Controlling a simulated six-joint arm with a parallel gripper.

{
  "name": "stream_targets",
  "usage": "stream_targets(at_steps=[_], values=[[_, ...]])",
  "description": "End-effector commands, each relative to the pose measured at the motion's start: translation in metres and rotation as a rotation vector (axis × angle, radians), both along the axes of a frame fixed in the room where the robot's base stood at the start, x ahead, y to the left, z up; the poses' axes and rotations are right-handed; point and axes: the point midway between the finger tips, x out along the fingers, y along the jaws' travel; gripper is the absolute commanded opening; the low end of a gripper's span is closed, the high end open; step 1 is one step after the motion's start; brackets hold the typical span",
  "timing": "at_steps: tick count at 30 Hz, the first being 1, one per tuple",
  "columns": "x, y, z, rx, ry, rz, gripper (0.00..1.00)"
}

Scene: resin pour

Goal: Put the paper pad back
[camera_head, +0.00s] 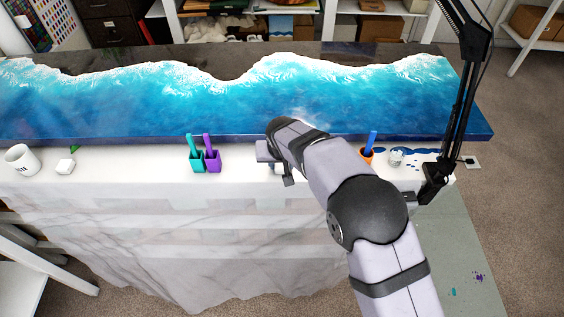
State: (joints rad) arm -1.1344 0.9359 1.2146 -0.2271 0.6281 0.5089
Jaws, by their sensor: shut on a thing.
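My gripper (286,179) is low over the front strip of the white-covered table, to the right of the purple cup. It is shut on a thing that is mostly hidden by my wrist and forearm. A small pale patch (278,169) shows beside the fingers; I cannot tell whether it is the paper pad or the table cover. A small white block (65,166) lies at the left of the front strip, apart from my gripper; its kind is too small to tell.
A blue wave resin slab (200,105) fills the table behind. A white mug (21,160), teal cup (196,162), purple cup (212,162), orange cup (366,157) and clear cup (397,158) line the front. A black lamp arm (463,100) stands right, near blue spills.

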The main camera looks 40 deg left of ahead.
Motion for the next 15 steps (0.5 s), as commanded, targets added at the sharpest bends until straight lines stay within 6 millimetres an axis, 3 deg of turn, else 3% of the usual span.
stream_targets(at_steps=[1, 2, 3, 15], values=[[0.0, 0.0, -0.003, 0.0, 0.0, 0.0, 0.14], [0.0001, 0.0001, -0.0014, 0.0, 0.0, 0.0, 0.42], [0.0, 0.0, -0.0012, 0.0, 0.0, 0.0, 0.51], [0.0001, 0.0001, 0.002, 0.0, 0.0, 0.0, 0.53]])
